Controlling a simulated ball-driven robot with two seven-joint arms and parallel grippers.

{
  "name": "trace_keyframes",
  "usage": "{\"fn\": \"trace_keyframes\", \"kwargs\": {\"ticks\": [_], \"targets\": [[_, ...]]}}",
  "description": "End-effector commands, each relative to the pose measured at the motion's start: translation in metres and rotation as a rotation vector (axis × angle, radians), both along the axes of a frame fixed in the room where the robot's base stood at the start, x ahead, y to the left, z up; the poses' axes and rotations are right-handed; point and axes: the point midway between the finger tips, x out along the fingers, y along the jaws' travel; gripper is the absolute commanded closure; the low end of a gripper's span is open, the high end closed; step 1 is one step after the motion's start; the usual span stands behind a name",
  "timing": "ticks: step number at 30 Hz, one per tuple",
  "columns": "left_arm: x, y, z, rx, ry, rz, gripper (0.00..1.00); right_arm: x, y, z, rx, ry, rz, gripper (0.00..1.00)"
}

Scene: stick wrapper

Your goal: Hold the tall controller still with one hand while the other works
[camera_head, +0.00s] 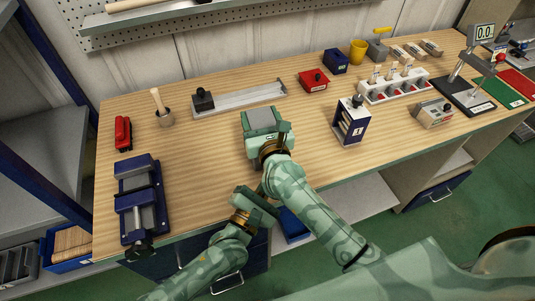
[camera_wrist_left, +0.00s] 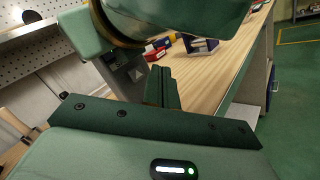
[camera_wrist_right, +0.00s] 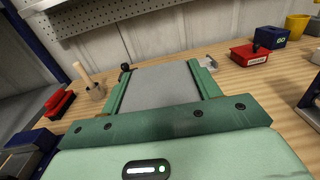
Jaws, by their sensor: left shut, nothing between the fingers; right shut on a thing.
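My right gripper (camera_head: 265,135) is on the middle of the bench, shut on a grey box. In the right wrist view the box's flat grey face (camera_wrist_right: 158,88) lies between the two green fingers. I take this box for the tall controller; its lower part and front are hidden by the gripper, and I cannot tell whether it touches the bench. My left gripper (camera_head: 264,192) is near the bench's front edge, beside my right forearm, apart from the box. In the left wrist view its fingers (camera_wrist_left: 161,88) are together and empty.
Behind stands a grey rail (camera_head: 240,97) with a black block. A blue vise (camera_head: 140,198) is at the left, with a red tool (camera_head: 123,133) and a wooden-handled pot (camera_head: 166,117). A blue-and-white box marked 1 (camera_head: 351,121) stands to the right. Bench between vise and gripper is clear.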

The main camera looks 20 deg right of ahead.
Motion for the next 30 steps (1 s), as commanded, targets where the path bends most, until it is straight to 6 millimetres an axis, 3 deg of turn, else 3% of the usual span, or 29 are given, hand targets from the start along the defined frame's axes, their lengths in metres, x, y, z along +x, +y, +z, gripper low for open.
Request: {"fn": "trace_keyframes", "kwargs": {"ticks": [9, 30], "targets": [[-0.024, 0.001, 0.0, 0.001, 0.0, -0.001, 1.0, 0.0, 0.0, 0.0, 0.0, 0.0, 0.0, 0.74], [-0.024, 0.001, 0.0, 0.001, 0.0, -0.001, 1.0, 0.0, 0.0, 0.0, 0.0, 0.0, 0.0, 0.74]]}}
